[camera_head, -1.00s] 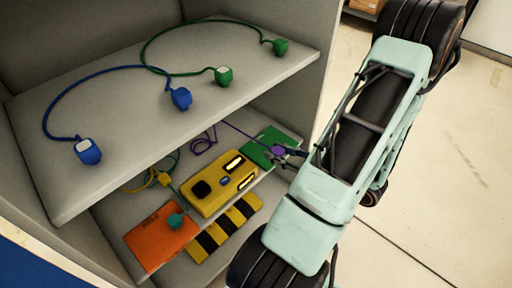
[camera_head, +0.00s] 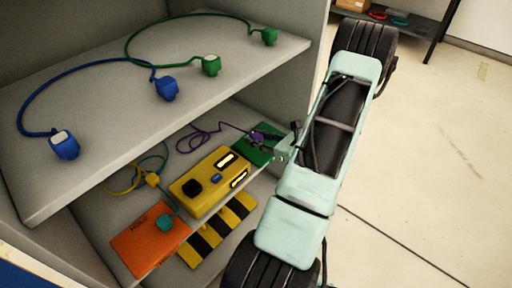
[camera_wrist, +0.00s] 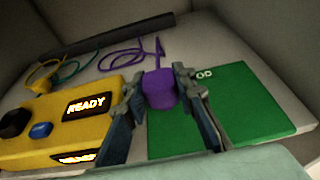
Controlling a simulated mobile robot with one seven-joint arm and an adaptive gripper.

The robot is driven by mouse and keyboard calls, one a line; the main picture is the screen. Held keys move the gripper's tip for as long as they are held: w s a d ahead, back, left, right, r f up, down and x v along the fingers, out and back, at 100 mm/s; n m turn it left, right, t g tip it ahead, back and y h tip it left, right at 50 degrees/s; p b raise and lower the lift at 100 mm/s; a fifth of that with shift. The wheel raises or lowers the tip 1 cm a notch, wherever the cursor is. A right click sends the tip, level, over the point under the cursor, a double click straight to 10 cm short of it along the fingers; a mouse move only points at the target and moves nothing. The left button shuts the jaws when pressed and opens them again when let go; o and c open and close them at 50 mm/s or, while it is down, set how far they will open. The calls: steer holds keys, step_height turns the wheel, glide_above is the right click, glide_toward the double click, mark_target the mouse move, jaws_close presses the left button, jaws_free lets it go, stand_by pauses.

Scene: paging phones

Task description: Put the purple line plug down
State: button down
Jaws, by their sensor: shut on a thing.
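The purple line plug (camera_wrist: 159,90) is between the two fingers of my gripper (camera_wrist: 165,100) in the wrist view, and the fingers are shut on it. It is over the back left part of a green card (camera_wrist: 225,100); I cannot tell whether it touches the card. Its purple cord (camera_wrist: 122,55) runs back and left in loops on the lower shelf. In the head view the plug (camera_head: 257,136) is small at the green card (camera_head: 250,152), with my gripper (camera_head: 266,140) partly hidden by my arm.
A yellow phone box (camera_head: 211,181) with lit windows stands left of the green card. An orange card (camera_head: 150,241) with a teal plug (camera_head: 165,223) lies further left, and a yellow plug (camera_head: 152,180) behind. The upper shelf (camera_head: 110,105) holds blue and green plugs overhead.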

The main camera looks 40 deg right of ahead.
steer(key=shift+w+f, duration=0.2)
steer(key=shift+f, duration=0.1)
steer(key=shift+w+d+f+b, duration=0.1)
steer(key=shift+f+b, duration=0.25)
steer(key=shift+f, duration=0.5)
steer(key=shift+w+d+f+b, duration=0.1)
steer(key=shift+f+b, duration=0.25)
steer(key=shift+f, duration=0.5)
steer(key=shift+f, duration=0.1)
steer(key=c, duration=1.6)
jaws_free()
steer(key=shift+r, duration=0.2)
steer(key=a+p+v, duration=0.1)
steer(key=p+v, duration=0.1)
steer(key=v, duration=1)
steer(key=shift+d+p, duration=0.4)
steer(key=shift+d, duration=0.05)
